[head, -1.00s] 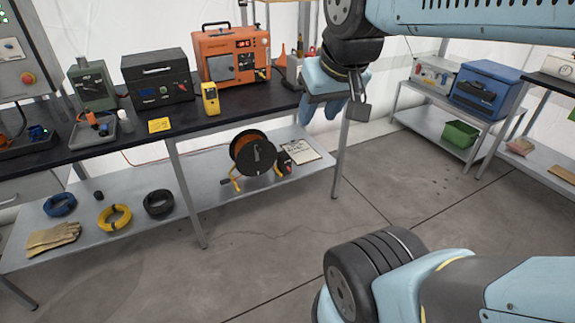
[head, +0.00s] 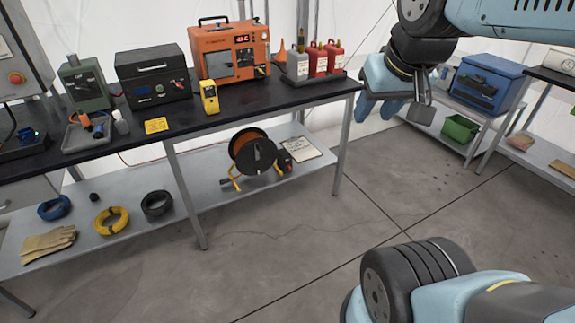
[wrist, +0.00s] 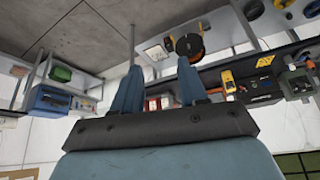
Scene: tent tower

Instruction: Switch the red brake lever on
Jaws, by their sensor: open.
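I cannot make out a red brake lever for certain. Small red details show on the orange machine (head: 229,52) at the back of the black-topped bench (head: 215,120), and on the dark box (head: 152,80) to its left, but they are too small to identify. My gripper (head: 384,106) is at upper right in the head view, in the air to the right of the bench end, pointing down and empty. In the wrist view my gripper (wrist: 160,88) shows two blue fingers spread apart with nothing between them.
Red bottles (head: 318,60) stand in a dark tray at the bench's right end. A yellow meter (head: 209,97) stands near the front edge. A cable reel (head: 253,155) sits on the lower shelf. A blue box (head: 484,83) is on the right-hand rack. The middle floor is clear.

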